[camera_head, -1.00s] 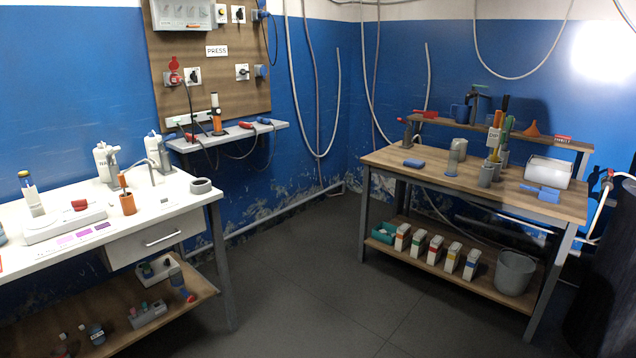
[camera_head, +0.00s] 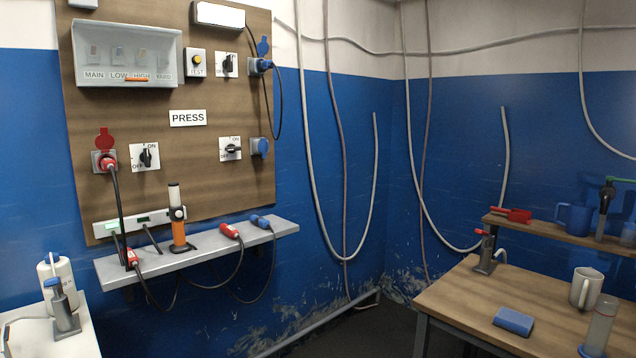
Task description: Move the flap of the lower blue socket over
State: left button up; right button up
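The lower blue socket (camera_head: 257,156) sits at the lower right of the wooden wall panel (camera_head: 205,105). It is a grey box whose blue flap (camera_head: 261,147) appears to lie over its front; the detail is small. A rotary ON/OFF switch (camera_head: 230,149) is just left of it. The upper blue socket (camera_head: 255,67) has its flap (camera_head: 263,46) raised and a blue plug (camera_head: 266,65) with a black cable in it. Neither of my grippers shows.
A shelf (camera_head: 200,257) below the panel holds an orange-and-black lamp (camera_head: 178,220), a red plug (camera_head: 229,231) and a blue plug (camera_head: 260,221). A red socket (camera_head: 104,160) holds a red plug. A white table (camera_head: 30,340) and wooden table (camera_head: 480,310) stand at either side.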

aim_at(264, 146)
jog(key=i+l+u, duration=0.25)
jog(key=i, duration=0.25)
jog(key=i+l+u, duration=0.2)
jog(key=i, duration=0.3)
jog(key=i+l, duration=0.15)
jog(key=i, duration=0.4)
jog(key=i+l, duration=0.15)
jog(key=i, duration=0.4)
jog(key=l+z, duration=0.05)
